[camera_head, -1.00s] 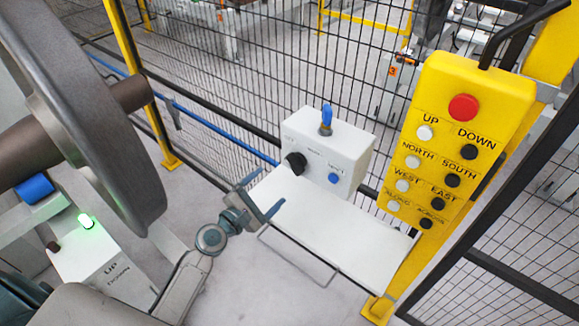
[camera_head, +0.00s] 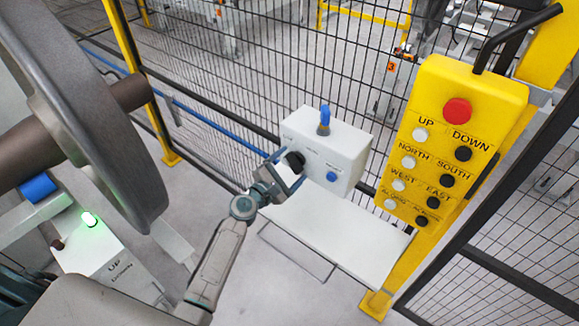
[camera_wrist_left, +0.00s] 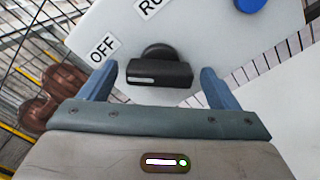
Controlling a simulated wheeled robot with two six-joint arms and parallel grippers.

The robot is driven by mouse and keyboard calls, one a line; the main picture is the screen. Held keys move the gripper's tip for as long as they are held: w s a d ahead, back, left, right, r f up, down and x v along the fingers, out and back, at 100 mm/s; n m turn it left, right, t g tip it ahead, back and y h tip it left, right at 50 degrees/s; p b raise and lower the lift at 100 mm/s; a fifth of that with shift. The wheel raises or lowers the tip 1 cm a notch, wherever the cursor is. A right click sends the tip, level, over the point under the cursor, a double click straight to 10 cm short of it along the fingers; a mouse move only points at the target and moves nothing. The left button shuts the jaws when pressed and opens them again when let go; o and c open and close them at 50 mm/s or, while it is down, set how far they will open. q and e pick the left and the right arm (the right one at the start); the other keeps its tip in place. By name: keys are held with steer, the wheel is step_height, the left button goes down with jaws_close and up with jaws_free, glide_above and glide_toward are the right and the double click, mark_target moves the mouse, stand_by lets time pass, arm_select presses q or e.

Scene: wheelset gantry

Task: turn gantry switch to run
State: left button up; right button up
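The gantry switch is a black rotary knob (camera_head: 295,160) on the front of a white control box (camera_head: 345,155). In the left wrist view the knob (camera_wrist_left: 160,72) has a pale mark at its left end, toward the OFF label; a partly cut-off label starting "RU" is above it. My left gripper (camera_head: 287,172) is open, with its fingers (camera_wrist_left: 160,85) on either side of the knob. A gap shows between each finger and the knob. My right gripper is not in view.
The box has a blue button (camera_head: 332,176) and a blue-topped part (camera_head: 325,118) above. A white shelf (camera_head: 340,235) lies below. A yellow pendant (camera_head: 470,90) stands right, a large wheel (camera_head: 90,110) left, and a mesh fence behind.

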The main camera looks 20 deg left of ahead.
arm_select(q)
steer(key=c, duration=0.9)
steer(key=shift+c, duration=0.2)
